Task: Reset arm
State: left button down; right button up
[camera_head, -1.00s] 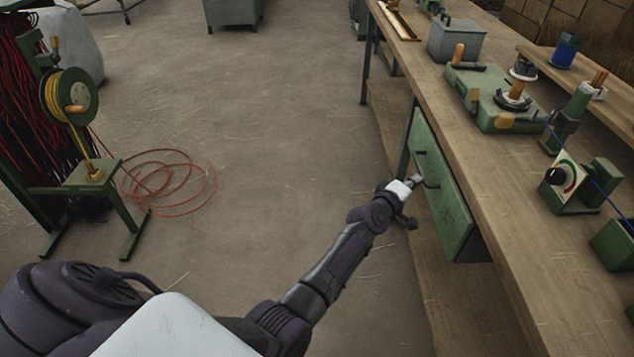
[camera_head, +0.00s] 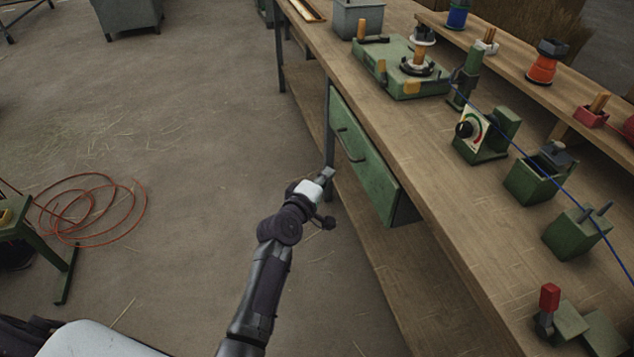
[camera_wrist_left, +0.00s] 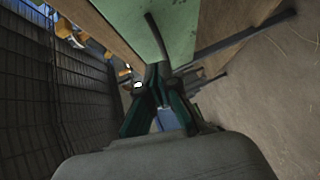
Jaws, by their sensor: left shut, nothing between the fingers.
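My left gripper (camera_head: 326,177) is in front of the green drawer (camera_head: 365,165) under the bench and to the left of it in the head view. It is shut and empty, and it looks apart from the drawer's dark handle (camera_head: 348,147). In the left wrist view my shut fingers (camera_wrist_left: 163,75) point toward the green drawer front (camera_wrist_left: 150,25). My right gripper is not in view.
The wooden workbench (camera_head: 440,170) runs along the right. It bears a green winding machine (camera_head: 400,70), a dial box (camera_head: 483,133) and several green blocks. Orange cable (camera_head: 90,205) lies coiled on the floor at left. The floor between is clear.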

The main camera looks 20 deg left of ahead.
pick_arm(q)
jog(key=s+f+m+g, duration=0.55)
jog(key=s+f, duration=0.75)
jog(key=f, duration=0.4)
jog(key=s+f+m+g, duration=0.4)
jog(key=s+f+m, duration=0.2)
jog(key=s+f, duration=0.85)
jog(key=s+a+f+m+g+y, duration=0.1)
jog(key=s+a+f+m+g, duration=0.15)
jog(key=s+f, duration=0.5)
jog(key=s+a+f+m+g+y, duration=0.2)
jog(key=s+f+m+g, duration=0.15)
jog(key=s, duration=0.75)
jog(key=s+a+r+p, duration=0.2)
jog(key=s+r+p, duration=0.3)
jog(key=s+p, duration=0.5)
jog(key=p, duration=0.3)
jog(key=shift+s+r+n+p, duration=0.2)
jog(key=shift+r+n+p, duration=0.15)
jog(key=shift+r, duration=0.05)
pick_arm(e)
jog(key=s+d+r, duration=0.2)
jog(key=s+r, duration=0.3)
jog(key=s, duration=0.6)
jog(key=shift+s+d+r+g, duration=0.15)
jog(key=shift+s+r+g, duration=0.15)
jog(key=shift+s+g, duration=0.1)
pick_arm(q)
jog(key=shift+a, duration=0.1)
